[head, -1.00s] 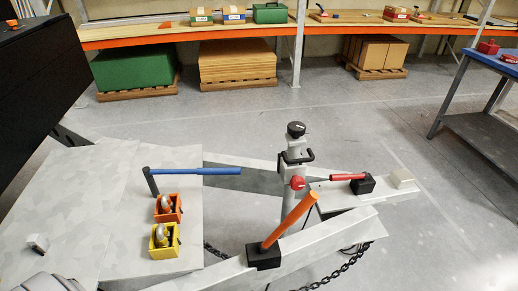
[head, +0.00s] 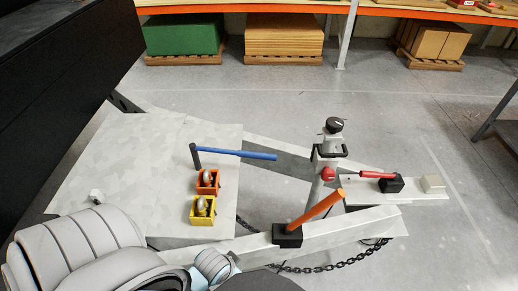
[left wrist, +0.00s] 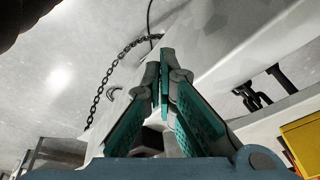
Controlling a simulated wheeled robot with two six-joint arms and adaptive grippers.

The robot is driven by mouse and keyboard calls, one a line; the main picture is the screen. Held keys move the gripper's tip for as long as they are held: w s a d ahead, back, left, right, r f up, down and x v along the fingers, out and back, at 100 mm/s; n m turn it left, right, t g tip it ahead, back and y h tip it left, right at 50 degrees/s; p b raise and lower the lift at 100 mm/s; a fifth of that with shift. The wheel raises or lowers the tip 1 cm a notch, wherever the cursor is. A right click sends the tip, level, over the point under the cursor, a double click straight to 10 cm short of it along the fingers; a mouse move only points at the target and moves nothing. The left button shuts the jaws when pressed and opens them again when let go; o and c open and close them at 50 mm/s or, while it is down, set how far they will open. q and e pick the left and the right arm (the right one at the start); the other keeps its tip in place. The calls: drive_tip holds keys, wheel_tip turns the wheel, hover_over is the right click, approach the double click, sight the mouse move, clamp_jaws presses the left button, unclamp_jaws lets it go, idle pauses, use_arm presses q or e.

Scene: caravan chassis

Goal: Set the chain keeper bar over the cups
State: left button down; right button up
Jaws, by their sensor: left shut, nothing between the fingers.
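The bar with a blue grip (head: 237,153) runs from a dark upright post (head: 195,157) behind the cups and points right. It is not over the cups. The orange cup (head: 208,182) and yellow cup (head: 203,210) sit front to back on the grey deck (head: 130,160), each with a metal piece inside. My left gripper is shut and empty in the left wrist view (left wrist: 165,58). A yellow box side, seemingly the yellow cup (left wrist: 303,142), shows at that view's right edge. In the head view my left arm crosses the lower left; its fingers cannot be made out. My right gripper is not in view.
An orange lever (head: 315,210) rises from the front beam. A jockey post (head: 328,155) and red lever (head: 375,175) stand right of the deck. A dark chain (head: 330,267) hangs below the beam; a chain also shows in the left wrist view (left wrist: 104,80).

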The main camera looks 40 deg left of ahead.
use_arm(q)
drive_tip(key=w+a+r+n, duration=0.2)
drive_tip(key=w+a+r, duration=0.3)
drive_tip(key=w+r, duration=0.3)
drive_tip(key=w+a+r+n+p, duration=0.1)
drive_tip(key=w+a+r+n, duration=0.1)
drive_tip(key=w+a+r, duration=0.3)
drive_tip(key=w+a+r+n+p, duration=0.1)
drive_tip(key=w+a+r, duration=0.4)
drive_tip(key=w+r, duration=0.8)
drive_tip(key=w+n, duration=0.1)
drive_tip(key=w, duration=0.6)
drive_tip(key=shift+w+a+r+n+y, duration=0.25)
drive_tip(key=shift+w+a+n+y, duration=0.05)
drive_tip(key=shift+a+y, duration=0.1)
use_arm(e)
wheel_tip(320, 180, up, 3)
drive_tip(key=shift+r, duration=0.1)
use_arm(q)
drive_tip(key=shift+d, duration=0.1)
